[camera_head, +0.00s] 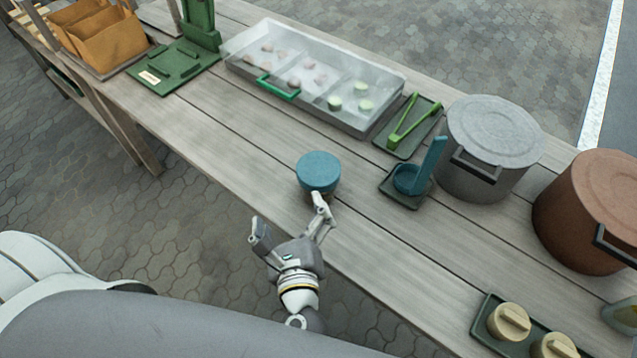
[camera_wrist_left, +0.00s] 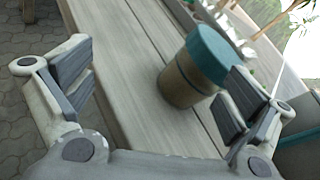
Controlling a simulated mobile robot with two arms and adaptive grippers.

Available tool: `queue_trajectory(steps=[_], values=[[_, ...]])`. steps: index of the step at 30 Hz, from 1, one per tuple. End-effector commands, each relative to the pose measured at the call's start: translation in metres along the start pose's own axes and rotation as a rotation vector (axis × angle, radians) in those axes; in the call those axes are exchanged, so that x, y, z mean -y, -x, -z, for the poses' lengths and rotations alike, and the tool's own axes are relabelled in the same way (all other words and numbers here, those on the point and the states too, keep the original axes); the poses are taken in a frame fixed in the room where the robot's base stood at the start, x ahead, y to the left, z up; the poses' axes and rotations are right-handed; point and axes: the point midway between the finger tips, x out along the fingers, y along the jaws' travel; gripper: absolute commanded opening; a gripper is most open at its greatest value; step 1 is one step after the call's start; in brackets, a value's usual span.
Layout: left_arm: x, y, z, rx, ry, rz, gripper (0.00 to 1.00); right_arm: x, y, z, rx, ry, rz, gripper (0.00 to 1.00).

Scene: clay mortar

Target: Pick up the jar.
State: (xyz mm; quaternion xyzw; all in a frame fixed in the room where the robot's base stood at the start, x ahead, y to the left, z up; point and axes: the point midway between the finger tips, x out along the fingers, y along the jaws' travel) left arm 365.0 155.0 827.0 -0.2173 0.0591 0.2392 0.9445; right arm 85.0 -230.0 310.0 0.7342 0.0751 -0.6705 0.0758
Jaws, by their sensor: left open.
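The jar (camera_head: 318,171) has a round blue-teal lid and stands upright near the front edge of the wooden table. In the left wrist view the jar (camera_wrist_left: 190,82) shows a brownish body under the lid, partly covered by the right-hand finger. My left gripper (camera_head: 289,217) is open and empty at the table's front edge, just short of the jar. In the left wrist view the open fingers (camera_wrist_left: 160,85) are spread wide, with the jar beyond them and towards the right finger. My right gripper is not in view.
The table (camera_head: 240,135) is bare around the jar. Behind it stands a clear-lidded case (camera_head: 310,78). To the right are green tongs on a tray (camera_head: 408,125), a blue ladle (camera_head: 420,175), a grey pot (camera_head: 490,145) and a brown pot (camera_head: 592,210).

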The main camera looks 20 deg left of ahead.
Motion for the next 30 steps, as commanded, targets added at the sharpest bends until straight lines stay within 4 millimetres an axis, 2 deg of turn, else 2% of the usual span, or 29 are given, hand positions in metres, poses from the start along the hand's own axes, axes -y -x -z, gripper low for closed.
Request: queue_trajectory(steps=[1,4,7,10,18,26,30], values=[[0.014,0.007,-0.002,0.038,-0.100,0.049,1.00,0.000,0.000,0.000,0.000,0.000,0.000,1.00],[0.038,0.020,-0.007,0.109,-0.264,0.124,1.00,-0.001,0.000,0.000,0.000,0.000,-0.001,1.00],[0.052,0.029,-0.010,0.160,-0.367,0.167,1.00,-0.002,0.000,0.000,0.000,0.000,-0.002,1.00],[0.059,0.029,-0.013,0.185,-0.411,0.185,1.00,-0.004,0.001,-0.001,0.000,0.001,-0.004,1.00],[0.069,-0.010,-0.019,0.189,-0.416,0.185,1.00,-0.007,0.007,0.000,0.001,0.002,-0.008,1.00],[0.072,-0.032,-0.018,0.188,-0.415,0.185,1.00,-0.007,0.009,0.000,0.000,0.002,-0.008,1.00],[0.074,-0.054,-0.015,0.188,-0.416,0.184,1.00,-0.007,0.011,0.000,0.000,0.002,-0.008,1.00]])
